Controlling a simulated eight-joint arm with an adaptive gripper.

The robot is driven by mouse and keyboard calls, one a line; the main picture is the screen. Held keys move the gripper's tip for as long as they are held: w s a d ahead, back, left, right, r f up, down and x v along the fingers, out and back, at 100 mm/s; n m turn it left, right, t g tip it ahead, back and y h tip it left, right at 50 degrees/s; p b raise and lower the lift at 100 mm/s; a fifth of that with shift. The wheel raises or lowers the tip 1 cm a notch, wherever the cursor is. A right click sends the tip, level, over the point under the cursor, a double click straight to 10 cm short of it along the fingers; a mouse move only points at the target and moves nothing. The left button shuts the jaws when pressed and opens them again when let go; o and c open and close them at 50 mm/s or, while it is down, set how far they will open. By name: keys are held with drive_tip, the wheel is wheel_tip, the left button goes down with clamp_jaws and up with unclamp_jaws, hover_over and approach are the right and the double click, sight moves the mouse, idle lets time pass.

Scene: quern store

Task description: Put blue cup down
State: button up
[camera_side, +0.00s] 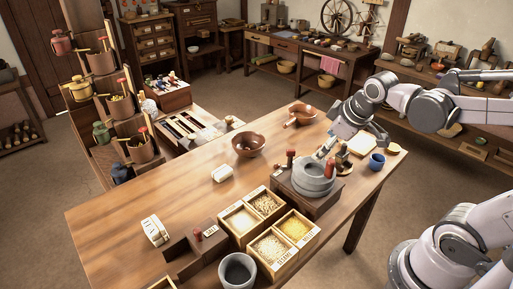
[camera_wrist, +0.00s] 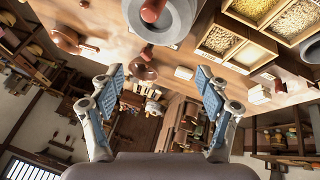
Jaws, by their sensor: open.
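The small blue cup (camera_side: 376,161) stands upright on the wooden table (camera_side: 115,205) near its right end in the side view, right of the stone quern (camera_side: 313,178). My gripper (camera_side: 326,152) is above and beside the quern, to the left of the cup and apart from it. In the wrist view my gripper (camera_wrist: 158,82) has its two fingers spread wide with nothing between them. The quern (camera_wrist: 168,18) shows at the top of that view. I cannot make out the blue cup in the wrist view.
Grain boxes (camera_side: 270,241) and a dark grey pot (camera_side: 237,270) stand at the table's front. A brown bowl (camera_side: 249,145) and a white block (camera_side: 222,174) lie left of the quern. A red-brown handle (camera_side: 330,168) rises by the quern. The table's left part is mostly clear.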

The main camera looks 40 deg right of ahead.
drive_tip(key=s+a+m+t+y, duration=0.1)
drive_tip(key=s+a+m, duration=0.2)
drive_tip(key=a, duration=0.4)
drive_tip(key=shift+s+f+y, duration=0.2)
drive_tip(key=shift+y, duration=0.2)
drive_tip(key=shift+d, duration=0.1)
idle(0.6)
